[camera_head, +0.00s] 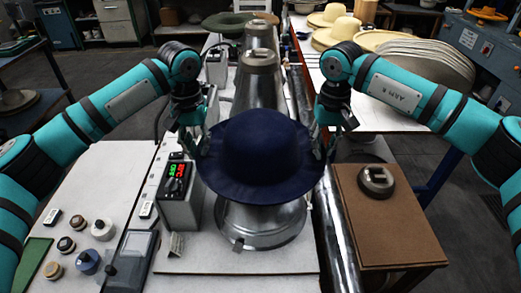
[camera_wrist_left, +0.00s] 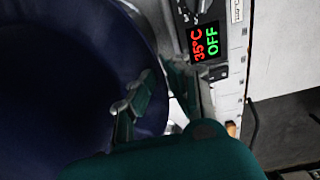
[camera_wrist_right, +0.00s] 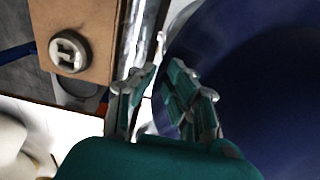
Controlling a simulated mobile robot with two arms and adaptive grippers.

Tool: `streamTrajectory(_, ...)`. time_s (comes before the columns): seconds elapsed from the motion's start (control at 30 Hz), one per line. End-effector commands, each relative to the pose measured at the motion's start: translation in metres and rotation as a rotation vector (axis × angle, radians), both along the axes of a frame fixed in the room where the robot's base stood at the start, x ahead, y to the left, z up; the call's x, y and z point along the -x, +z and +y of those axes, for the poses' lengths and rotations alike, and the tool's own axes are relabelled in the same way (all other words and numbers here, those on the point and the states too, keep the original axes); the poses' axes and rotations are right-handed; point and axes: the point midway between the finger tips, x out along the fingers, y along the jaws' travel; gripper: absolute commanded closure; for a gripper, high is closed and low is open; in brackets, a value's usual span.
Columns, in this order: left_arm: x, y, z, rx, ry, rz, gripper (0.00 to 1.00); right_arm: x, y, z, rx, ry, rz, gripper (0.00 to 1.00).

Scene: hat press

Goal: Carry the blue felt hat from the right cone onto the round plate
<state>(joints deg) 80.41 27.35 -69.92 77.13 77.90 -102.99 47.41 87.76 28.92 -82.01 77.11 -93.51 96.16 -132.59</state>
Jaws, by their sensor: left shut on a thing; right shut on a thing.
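The blue felt hat (camera_head: 258,145) is at the centre of the head view, crown up and roughly level. My left gripper (camera_head: 201,142) is shut on the left side of its brim, and my right gripper (camera_head: 323,137) on the right side. In the left wrist view the hat (camera_wrist_left: 60,80) has its brim edge between the fingers; the right wrist view shows the hat (camera_wrist_right: 250,80) likewise. Below the hat is a flared metal cone (camera_head: 260,220); the hat hides its top, so I cannot tell whether they touch. I cannot clearly identify the round plate.
Two more metal cones (camera_head: 258,85) stand behind in a row. A control box (camera_head: 180,195) stands close at the left; its display (camera_wrist_left: 206,42) reads 35°C OFF. A brown-topped stand (camera_head: 385,225) with a round metal puck (camera_head: 376,181) is at the right. Straw hats (camera_head: 335,30) lie farther back.

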Motion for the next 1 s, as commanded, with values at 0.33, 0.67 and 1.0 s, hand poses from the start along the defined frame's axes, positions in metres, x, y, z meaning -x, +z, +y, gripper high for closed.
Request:
streamTrajectory(0.33, 0.000, 0.021, 0.001, -0.002, 0.002, 0.001, 1.00, 0.000, 0.021, -0.001, 0.002, -0.001, 0.002, 1.00)
streamTrajectory(0.67, 0.000, 0.063, 0.001, -0.003, 0.002, 0.002, 1.00, 0.000, 0.063, -0.001, 0.003, -0.002, 0.002, 1.00)
streamTrajectory(1.0, 0.000, 0.107, 0.001, -0.003, 0.003, 0.002, 1.00, 0.000, 0.107, -0.001, 0.003, -0.002, 0.003, 1.00)
